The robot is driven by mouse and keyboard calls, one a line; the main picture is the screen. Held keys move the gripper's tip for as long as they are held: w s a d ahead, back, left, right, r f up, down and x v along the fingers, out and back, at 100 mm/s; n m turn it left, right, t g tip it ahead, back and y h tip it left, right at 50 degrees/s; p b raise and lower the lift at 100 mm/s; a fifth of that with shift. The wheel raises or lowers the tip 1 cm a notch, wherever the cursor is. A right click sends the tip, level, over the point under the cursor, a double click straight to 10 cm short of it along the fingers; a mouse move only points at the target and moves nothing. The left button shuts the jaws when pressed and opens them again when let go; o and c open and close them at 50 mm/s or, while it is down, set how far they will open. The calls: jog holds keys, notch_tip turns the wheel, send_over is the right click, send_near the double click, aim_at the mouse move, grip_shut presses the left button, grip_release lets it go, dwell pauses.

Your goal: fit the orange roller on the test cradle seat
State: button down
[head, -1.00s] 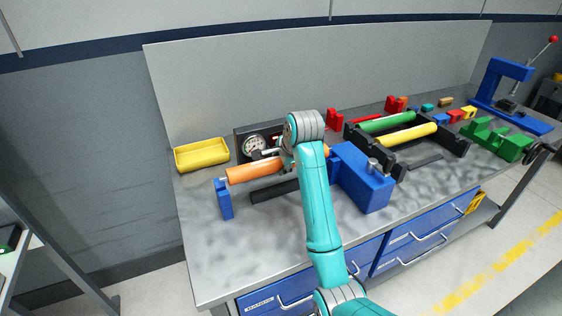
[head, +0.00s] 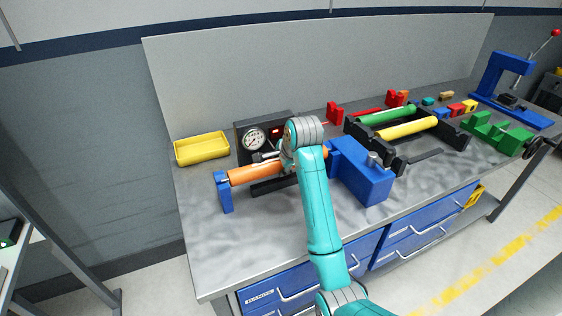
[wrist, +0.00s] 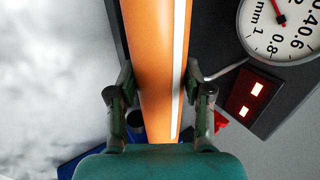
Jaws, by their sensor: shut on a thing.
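The orange roller (head: 254,172) lies level across the test cradle, between its slim blue left post (head: 225,192) and its large blue right block (head: 362,178). Its left end is at the height of the left post's top and appears to meet it. Its right end is mostly hidden behind my arm, close to the block. My gripper (wrist: 158,84) is shut on the orange roller, a finger on each side, in the wrist view. A pale stripe runs along the roller (wrist: 158,50). Whether both ends rest fully in the seat cannot be told.
A dial gauge (head: 254,138) with a red-lit display stands just behind the roller. A yellow tray (head: 202,149) is at the back left. A black frame (head: 392,151) with green and yellow rollers is to the right. The bench front left is clear.

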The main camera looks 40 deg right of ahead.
jog(key=shift+f, duration=0.45)
jog(key=shift+c, duration=2)
grip_release()
jog(key=shift+o, duration=0.3)
jog(key=shift+f, duration=0.1)
jog(key=o, duration=0.3)
jog(key=shift+o, duration=0.2)
jog(key=shift+r, duration=4.05)
